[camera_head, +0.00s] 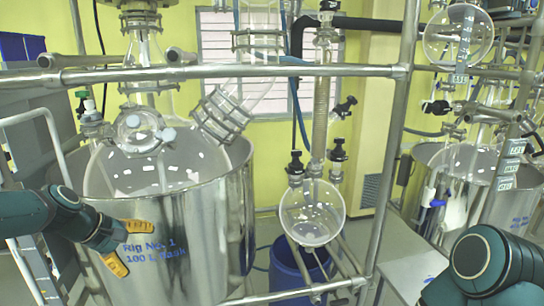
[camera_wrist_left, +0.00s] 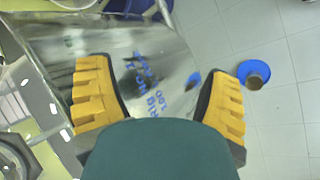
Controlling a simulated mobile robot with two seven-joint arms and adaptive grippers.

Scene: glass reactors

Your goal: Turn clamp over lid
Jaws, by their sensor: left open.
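A round glass lid (camera_head: 136,146) faces forward on the glass vessel inside the steel tank (camera_head: 180,240), with small pale clamp pieces (camera_head: 168,134) at its rim. I cannot tell exactly how the clamp lies over the lid. My left gripper (camera_head: 130,246) is open and empty, low in front of the tank wall, well below the lid. In the left wrist view its yellow fingers (camera_wrist_left: 160,78) are spread apart, with the tank wall and blue lettering behind them. The lid cannot be made out there. My right arm shows at the lower right, but its gripper is out of frame.
A horizontal steel rail (camera_head: 230,71) crosses in front of the vessel at the top. A round glass flask (camera_head: 312,213) hangs right of the tank, above a blue drum (camera_head: 290,268). A second steel tank (camera_head: 510,209) stands at the right.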

